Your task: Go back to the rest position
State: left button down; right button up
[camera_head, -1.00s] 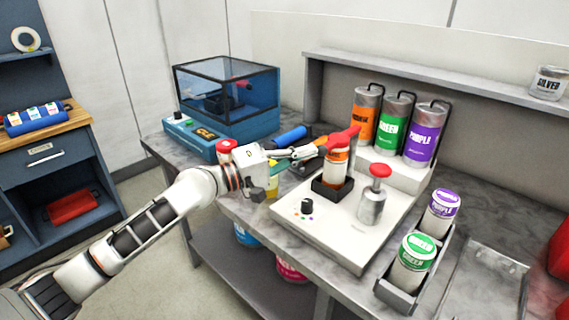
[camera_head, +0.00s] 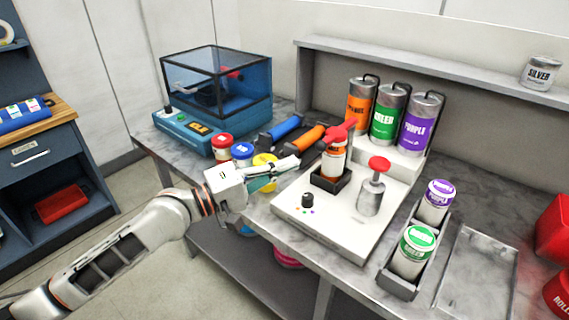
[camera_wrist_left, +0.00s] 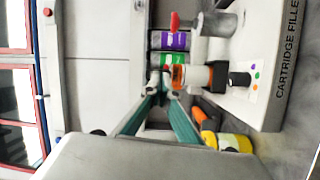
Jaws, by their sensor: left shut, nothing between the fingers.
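My left gripper (camera_head: 295,162) is at the front edge of the bench, left of the white cartridge filler (camera_head: 335,230). Its teal fingers are shut with nothing between them, and their tips meet in the left wrist view (camera_wrist_left: 163,85). The orange-labelled cartridge (camera_head: 334,160) stands upright in the filler's black holder, just right of the fingertips, under a red lever (camera_head: 342,131). It also shows in the left wrist view (camera_wrist_left: 190,76). My right gripper is not in view.
Red-lidded (camera_head: 222,146), blue (camera_head: 242,153) and yellow (camera_head: 265,162) jars stand close behind the gripper. A red-knobbed press (camera_head: 374,190) rises from the filler. Purple (camera_head: 437,202) and green (camera_head: 412,252) cartridges stand in a grey tray. The floor left of the bench is open.

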pick_arm(q)
jog(key=shift+s, duration=0.75)
